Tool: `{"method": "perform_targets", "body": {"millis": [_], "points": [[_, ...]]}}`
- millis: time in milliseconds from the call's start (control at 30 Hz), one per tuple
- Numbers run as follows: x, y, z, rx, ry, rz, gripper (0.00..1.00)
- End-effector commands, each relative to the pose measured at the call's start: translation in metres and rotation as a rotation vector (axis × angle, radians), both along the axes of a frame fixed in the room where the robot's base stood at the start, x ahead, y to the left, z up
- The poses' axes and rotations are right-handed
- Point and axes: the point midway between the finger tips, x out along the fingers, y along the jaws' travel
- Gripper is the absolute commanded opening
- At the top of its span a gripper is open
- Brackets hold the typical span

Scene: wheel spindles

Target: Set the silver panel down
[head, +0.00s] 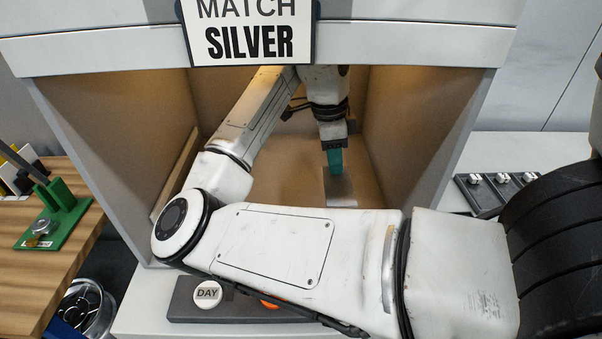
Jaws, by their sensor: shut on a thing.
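The silver panel (341,188), a flat grey plate, is inside the light booth, low and near the middle of its floor. My gripper (335,170) reaches down into the booth with teal fingers and is shut on the panel's far part. My arm hides the panel's near edge. I cannot tell whether the panel touches the booth floor (285,178) or is held just above it.
The booth's side walls (425,130) close in on both sides, and a "MATCH SILVER" sign (250,40) hangs above. A tan board (174,178) leans at the left wall. In front is a control box with a DAY button (207,293). A dark tray (480,192) stands right.

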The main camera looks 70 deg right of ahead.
Motion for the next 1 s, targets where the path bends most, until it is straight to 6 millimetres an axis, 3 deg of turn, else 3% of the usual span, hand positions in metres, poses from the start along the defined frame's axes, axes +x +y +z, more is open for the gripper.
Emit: {"method": "perform_targets", "body": {"millis": [167,400,700,1000], "points": [[0.035,-0.022,-0.016,0.004,-0.001,0.007,0.00],[0.061,-0.040,-0.057,0.002,0.001,0.005,0.00],[0.075,-0.049,-0.079,0.002,0.000,0.005,0.00],[0.074,-0.049,-0.107,0.000,0.000,0.003,0.00]]}}
